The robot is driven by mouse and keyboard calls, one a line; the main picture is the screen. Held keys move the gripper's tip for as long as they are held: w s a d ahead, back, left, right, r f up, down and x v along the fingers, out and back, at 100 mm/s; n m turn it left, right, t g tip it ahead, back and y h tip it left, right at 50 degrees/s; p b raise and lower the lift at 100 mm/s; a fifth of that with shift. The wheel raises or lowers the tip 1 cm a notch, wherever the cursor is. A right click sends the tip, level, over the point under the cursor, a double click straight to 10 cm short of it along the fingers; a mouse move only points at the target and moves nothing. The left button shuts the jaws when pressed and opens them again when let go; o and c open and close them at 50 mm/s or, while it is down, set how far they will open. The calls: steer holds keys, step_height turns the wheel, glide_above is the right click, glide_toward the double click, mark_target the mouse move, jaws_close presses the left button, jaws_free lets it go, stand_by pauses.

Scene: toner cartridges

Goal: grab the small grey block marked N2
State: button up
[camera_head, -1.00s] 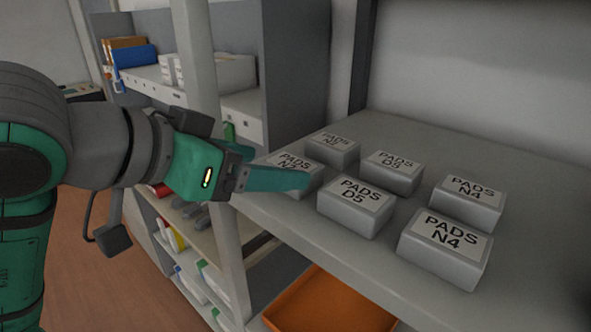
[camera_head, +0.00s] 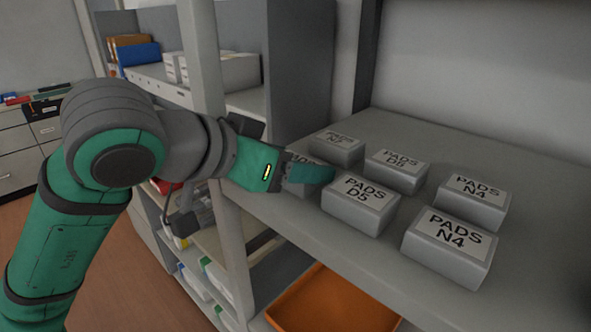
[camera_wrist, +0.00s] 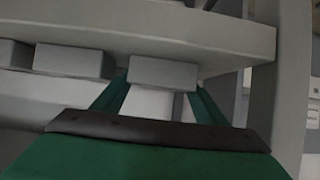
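The front-left small grey block (camera_head: 301,188) sits on the grey shelf, partly hidden behind my gripper (camera_head: 312,172). Its label is covered now; the earlier frame shows it as PADS with what looks like N2. Another grey block (camera_head: 337,148) behind it carries a label that also looks like PADS N2. In the wrist view, a grey block (camera_wrist: 163,73) stands at the fingertips of my gripper (camera_wrist: 162,90). One finger is on each side of it, spread about as wide as the block. I cannot tell whether they touch it. No lift off the shelf shows.
Grey blocks marked PADS D5 (camera_head: 360,204), another D5 (camera_head: 397,170), and N4 (camera_head: 448,246) and (camera_head: 472,201) stand to the right on the shelf (camera_head: 440,150). A shelf post (camera_head: 205,70) rises left of the gripper. An orange tray (camera_head: 335,305) lies below.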

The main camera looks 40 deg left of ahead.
steer(key=shift+c, duration=0.8)
steer(key=shift+r, duration=0.15)
